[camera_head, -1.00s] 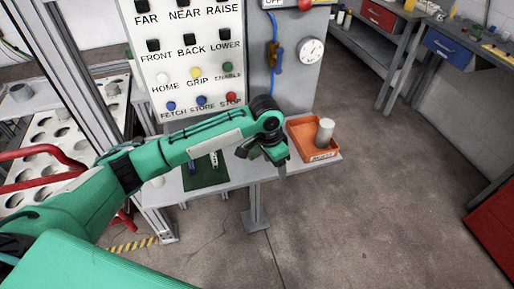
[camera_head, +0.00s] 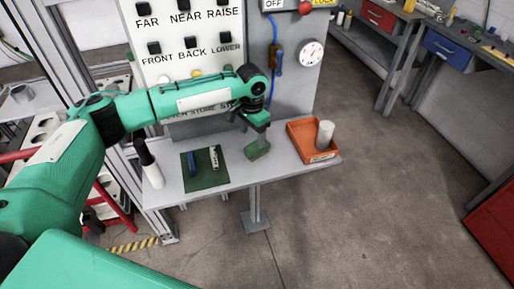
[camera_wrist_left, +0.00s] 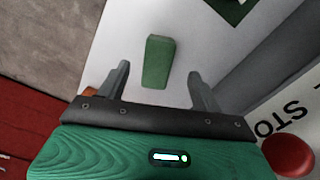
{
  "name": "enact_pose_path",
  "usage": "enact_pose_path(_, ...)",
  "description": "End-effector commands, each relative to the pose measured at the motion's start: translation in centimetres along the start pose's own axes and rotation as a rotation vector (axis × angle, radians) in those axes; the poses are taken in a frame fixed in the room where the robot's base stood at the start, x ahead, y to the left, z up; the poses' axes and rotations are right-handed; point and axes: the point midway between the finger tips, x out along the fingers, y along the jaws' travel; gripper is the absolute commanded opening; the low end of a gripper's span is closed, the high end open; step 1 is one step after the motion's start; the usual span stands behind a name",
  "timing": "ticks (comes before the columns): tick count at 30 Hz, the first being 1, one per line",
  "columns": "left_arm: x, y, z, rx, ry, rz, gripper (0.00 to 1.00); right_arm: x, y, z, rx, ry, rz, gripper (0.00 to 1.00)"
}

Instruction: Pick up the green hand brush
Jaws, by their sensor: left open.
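The green hand brush (camera_head: 258,150) lies on the light grey shelf (camera_head: 228,167), between the green mat and the orange tray. In the left wrist view the brush (camera_wrist_left: 158,62) is a plain green block, lying ahead of and between my two fingers. My left gripper (camera_head: 260,128) is above the brush and partly covers it in the head view. In the left wrist view its fingers (camera_wrist_left: 157,86) are spread wide with nothing between the tips. I cannot tell the exact height over the brush. My right gripper is not in view.
An orange tray (camera_head: 303,144) with a pale cylinder (camera_head: 325,134) stands to the right. A green mat (camera_head: 205,180) with a blue item and a silver item lies to the left, beside a black-and-white bottle (camera_head: 152,168). The button panel (camera_head: 190,40) rises behind.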

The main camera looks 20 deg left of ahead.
Motion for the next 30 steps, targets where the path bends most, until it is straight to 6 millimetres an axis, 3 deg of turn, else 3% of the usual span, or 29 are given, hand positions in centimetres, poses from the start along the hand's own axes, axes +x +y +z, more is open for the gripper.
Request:
enact_pose_path(8,2.2,0.1,-0.1,0.001,0.000,-0.001,0.66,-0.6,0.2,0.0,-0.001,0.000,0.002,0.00)
enact_pose_path(18,6.7,0.2,-0.4,0.002,0.000,-0.001,0.66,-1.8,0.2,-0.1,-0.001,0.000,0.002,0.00)
enact_pose_path(26,7.0,0.1,-0.4,0.001,0.001,-0.001,0.66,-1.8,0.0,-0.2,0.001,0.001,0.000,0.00)
enact_pose_path(30,7.0,0.1,-0.4,0.001,0.001,-0.001,0.41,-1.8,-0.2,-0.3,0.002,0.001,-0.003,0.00)
